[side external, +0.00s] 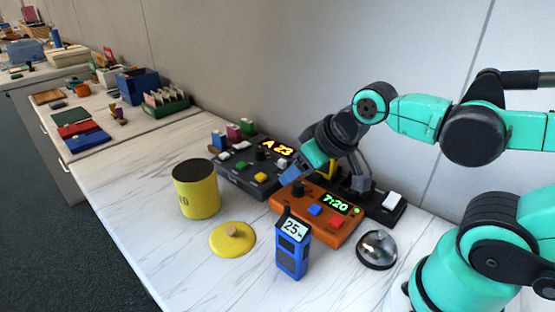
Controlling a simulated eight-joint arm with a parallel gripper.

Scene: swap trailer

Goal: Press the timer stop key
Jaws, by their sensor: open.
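The orange timer (314,225) stands on the marble-patterned counter, its green display (332,203) reading 7:20. On its top are a red key (337,222), a blue key (315,210), a black knob (298,188) and a small green button or light (358,211). No lettering on the keys is readable. My gripper (291,177) is above the timer's back left corner, close to the black knob in the picture. It points down and left, looks empty and is open. Whether it touches anything cannot be told.
A dark console (236,174) with an amber display adjoins the timer's left. A blue handheld meter (292,247) stands in front, and a chrome dome (377,248) lies right. A yellow canister (196,190) and its lid (232,239) are left. A white switch (393,202) is behind right.

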